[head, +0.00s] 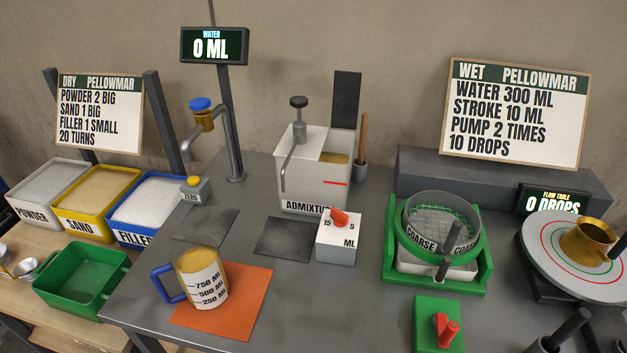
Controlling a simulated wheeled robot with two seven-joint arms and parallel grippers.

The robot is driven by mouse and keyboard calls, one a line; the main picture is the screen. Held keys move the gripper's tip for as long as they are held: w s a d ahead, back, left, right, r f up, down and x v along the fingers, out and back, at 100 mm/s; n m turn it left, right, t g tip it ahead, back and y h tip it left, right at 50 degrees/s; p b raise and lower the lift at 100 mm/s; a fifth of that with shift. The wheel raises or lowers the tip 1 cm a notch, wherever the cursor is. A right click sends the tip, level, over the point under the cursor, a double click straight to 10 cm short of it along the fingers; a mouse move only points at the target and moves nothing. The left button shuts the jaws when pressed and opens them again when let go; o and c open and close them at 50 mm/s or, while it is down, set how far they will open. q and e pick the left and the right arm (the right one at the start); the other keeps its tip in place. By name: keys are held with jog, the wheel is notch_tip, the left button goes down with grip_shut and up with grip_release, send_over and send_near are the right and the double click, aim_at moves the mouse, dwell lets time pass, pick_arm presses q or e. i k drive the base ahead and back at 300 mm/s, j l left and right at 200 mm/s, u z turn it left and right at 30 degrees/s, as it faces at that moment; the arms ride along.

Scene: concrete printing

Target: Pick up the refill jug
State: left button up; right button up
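A white jug with a gold-tan top, a blue handle and marks for 250, 500 and 750 ML (204,279) stands upright on an orange mat (250,283) at the front left of the grey table. Its handle points left. No label on it reads "refill", and it is the only jug of this kind that I see. I cannot tell whether the tan at its top is its inside or its contents. Neither of my grippers shows in the head view.
The water tap (207,125) and ZERO button box (194,188) stand behind the jug. The admixture pump (312,170) and ML dial box (338,240) are to its right. A green tray (82,281) sits left on a wooden bench.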

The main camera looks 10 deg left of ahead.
aim_at(196, 261)
jog(key=u, duration=1.1)
